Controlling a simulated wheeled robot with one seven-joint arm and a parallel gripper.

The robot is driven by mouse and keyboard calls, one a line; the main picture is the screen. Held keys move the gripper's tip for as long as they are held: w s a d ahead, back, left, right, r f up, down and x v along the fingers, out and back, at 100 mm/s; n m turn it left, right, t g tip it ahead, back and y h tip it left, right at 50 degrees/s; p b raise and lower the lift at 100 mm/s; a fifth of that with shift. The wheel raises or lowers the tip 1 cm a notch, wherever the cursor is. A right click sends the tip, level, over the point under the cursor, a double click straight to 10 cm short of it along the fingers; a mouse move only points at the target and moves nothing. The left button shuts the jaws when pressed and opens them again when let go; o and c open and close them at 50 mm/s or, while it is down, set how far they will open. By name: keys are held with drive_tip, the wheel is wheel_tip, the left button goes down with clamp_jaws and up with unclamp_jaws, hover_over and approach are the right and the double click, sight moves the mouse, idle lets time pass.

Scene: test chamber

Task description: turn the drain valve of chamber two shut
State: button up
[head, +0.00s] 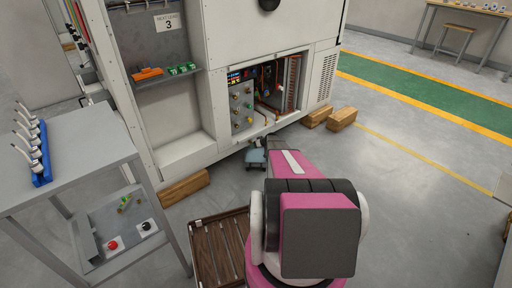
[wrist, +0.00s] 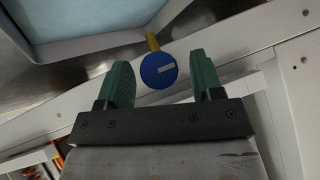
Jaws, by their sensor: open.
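The valve shows in the wrist view as a round blue knob (wrist: 158,70) with a white bar, on a short brass stem (wrist: 153,41). The bar lies nearly level, tilted up slightly to the right. My gripper (wrist: 161,78) is open, with one green finger on each side of the knob and a gap on both sides. I cannot tell how deep the knob sits between the fingers. In the head view my pink arm reaches to the lower front edge of the white chamber cabinet (head: 183,150). The valve cannot be made out there.
In the head view, wooden blocks (head: 184,187) lie by the cabinet, a brown slatted crate (head: 205,250) stands by my arm, and a grey cart (head: 75,160) stands left.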

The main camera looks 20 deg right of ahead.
drive_tip(key=c, duration=0.9)
drive_tip(key=shift+w+d+f+m+g+y, duration=0.1)
drive_tip(key=shift+d+m+g+y, duration=0.15)
drive_tip(key=shift+m+y, duration=0.55)
drive_tip(key=m+y, duration=0.1)
drive_tip(key=y, duration=0.2)
drive_tip(key=shift+w+d+f+m+g+y, duration=0.15)
drive_tip(key=shift+m+g+y, duration=0.1)
drive_tip(key=shift+m+y, duration=0.15)
drive_tip(key=m+y, duration=0.2)
drive_tip(key=y, duration=0.1)
drive_tip(key=shift+f, duration=0.15)
drive_tip(key=shift+m+t+y, duration=0.4)
drive_tip(key=shift+m+y, duration=0.7)
drive_tip(key=shift+y, duration=0.1)
